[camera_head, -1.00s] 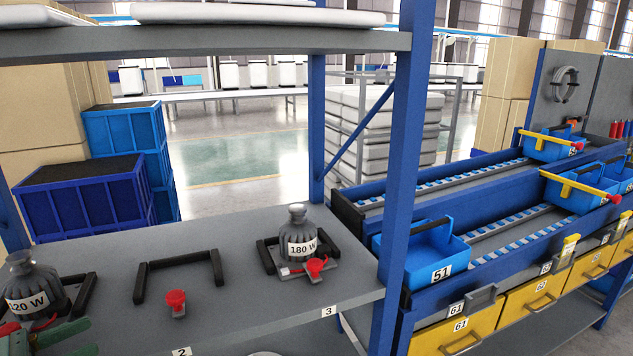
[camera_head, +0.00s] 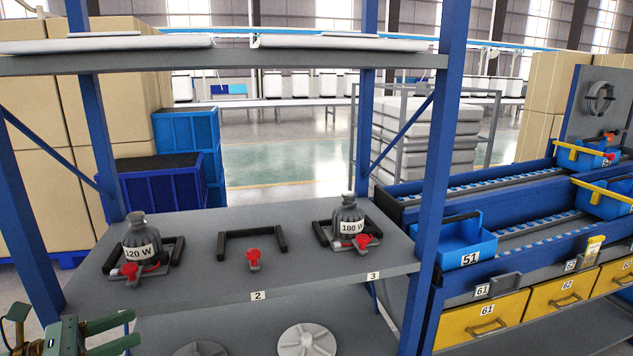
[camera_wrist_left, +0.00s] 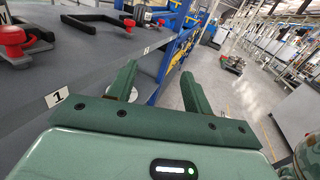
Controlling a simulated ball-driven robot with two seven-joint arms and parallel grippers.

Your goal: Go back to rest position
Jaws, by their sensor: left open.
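My left gripper (camera_head: 128,330) is at the bottom left of the head view, in front of the shelf's front edge. It is green, open and empty. In the left wrist view its two fingers (camera_wrist_left: 157,85) stand apart with nothing between them. The grey shelf (camera_head: 200,275) holds a dark 120 W device (camera_head: 142,240) at left and a dark 180 W device (camera_head: 347,220) at right, each in a black-handled holder. A red knob (camera_head: 253,257) stands between them beside an empty black bracket (camera_head: 252,233). My right gripper is not in view.
Blue shelf posts (camera_head: 436,180) stand at both sides. To the right is a rack with a blue bin marked 51 (camera_head: 462,243) and yellow drawers (camera_head: 482,320). The left wrist view shows open floor (camera_wrist_left: 232,95) beyond the shelf.

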